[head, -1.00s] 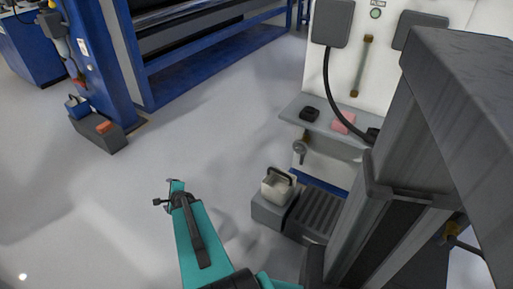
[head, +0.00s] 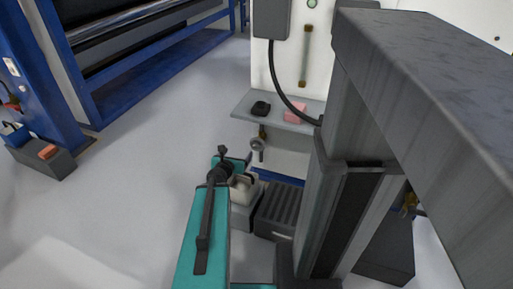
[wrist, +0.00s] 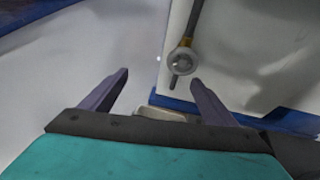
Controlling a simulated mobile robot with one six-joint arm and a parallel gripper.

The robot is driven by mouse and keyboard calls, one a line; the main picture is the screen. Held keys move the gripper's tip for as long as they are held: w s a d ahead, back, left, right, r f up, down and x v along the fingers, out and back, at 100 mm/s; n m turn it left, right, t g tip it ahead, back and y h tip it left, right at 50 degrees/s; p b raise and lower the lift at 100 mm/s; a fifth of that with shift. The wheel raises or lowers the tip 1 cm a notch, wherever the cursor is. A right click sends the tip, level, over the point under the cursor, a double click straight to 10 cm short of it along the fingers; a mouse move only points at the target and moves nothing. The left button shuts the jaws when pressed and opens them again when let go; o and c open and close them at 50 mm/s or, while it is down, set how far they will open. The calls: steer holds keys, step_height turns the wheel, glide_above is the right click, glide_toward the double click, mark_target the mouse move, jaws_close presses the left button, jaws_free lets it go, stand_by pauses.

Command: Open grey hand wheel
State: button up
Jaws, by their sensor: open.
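The grey hand wheel (head: 257,144) is a small round knob with a lever below it. It sits under the shelf on the front of the white cabinet. In the wrist view the hand wheel (wrist: 182,62) is just beyond the right fingertip and is not between the fingers. My gripper (head: 236,166) is open and empty, in front of the cabinet, lower left of the wheel. In the wrist view both fingers of my gripper (wrist: 159,78) are spread apart, and they look clear of the wheel.
A grey shelf (head: 235,107) juts out above the wheel, with a black item (head: 261,108) and a pink block (head: 295,112) on it. A white container (head: 243,190) stands on the floor below, partly hidden by my gripper. Open floor lies to the left.

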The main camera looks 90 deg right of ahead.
steer(key=s+m, duration=0.1)
steer(key=s, duration=0.1)
steer(key=s+m+g, duration=0.1)
steer(key=s, duration=0.1)
steer(key=shift+s+r, duration=0.2)
steer(key=shift+s, duration=0.05)
steer(key=shift+w+d+f+b, duration=0.1)
steer(key=shift+w+f+b, duration=0.1)
steer(key=shift+b, duration=0.4)
